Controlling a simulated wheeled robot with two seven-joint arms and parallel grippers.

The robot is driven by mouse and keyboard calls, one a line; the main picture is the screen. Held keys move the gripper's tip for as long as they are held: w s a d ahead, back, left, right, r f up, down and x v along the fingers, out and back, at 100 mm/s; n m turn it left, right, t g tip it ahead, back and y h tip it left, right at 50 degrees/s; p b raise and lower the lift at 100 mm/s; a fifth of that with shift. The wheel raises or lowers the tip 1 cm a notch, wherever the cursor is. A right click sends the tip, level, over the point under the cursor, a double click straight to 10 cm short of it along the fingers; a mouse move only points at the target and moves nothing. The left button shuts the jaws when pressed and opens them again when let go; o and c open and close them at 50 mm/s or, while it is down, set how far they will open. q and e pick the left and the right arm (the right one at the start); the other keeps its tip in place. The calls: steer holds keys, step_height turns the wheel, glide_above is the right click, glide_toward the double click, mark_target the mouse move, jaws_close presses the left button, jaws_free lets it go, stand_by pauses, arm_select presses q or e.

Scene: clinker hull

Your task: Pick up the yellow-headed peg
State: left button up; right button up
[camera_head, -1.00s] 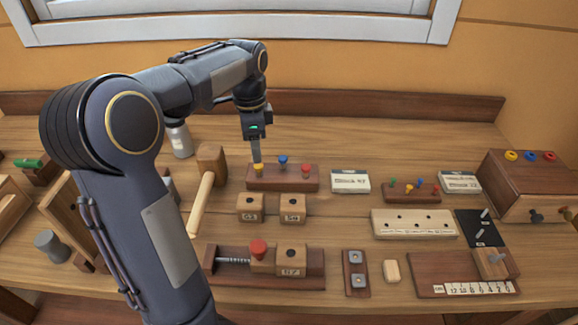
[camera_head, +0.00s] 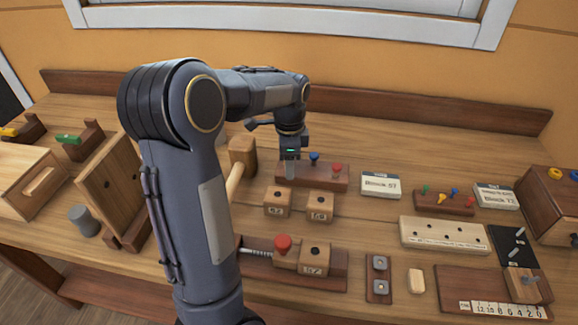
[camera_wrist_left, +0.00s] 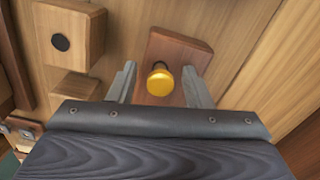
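The yellow-headed peg (camera_wrist_left: 160,82) stands in a dark wooden rack (camera_head: 322,180) and lies between my left gripper's two fingers in the left wrist view. My left gripper (camera_head: 290,172) is over the rack's left end, and hides the yellow head in the head view. Its fingers (camera_wrist_left: 160,86) are apart, with a gap on each side of the head. The rack also shows in the left wrist view (camera_wrist_left: 185,50). A blue-headed peg (camera_head: 314,158) and a red-headed peg (camera_head: 337,169) stand to the right. My right gripper is not in view.
Two wooden blocks (camera_head: 277,203) (camera_head: 319,206) sit in front of the rack. A mallet (camera_head: 242,158) lies close on the left. A white label box (camera_head: 381,185) and a smaller rack of coloured pegs (camera_head: 443,202) are to the right.

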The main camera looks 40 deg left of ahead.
arm_select(q)
steer(key=c, duration=0.9)
steer(key=shift+r, duration=0.1)
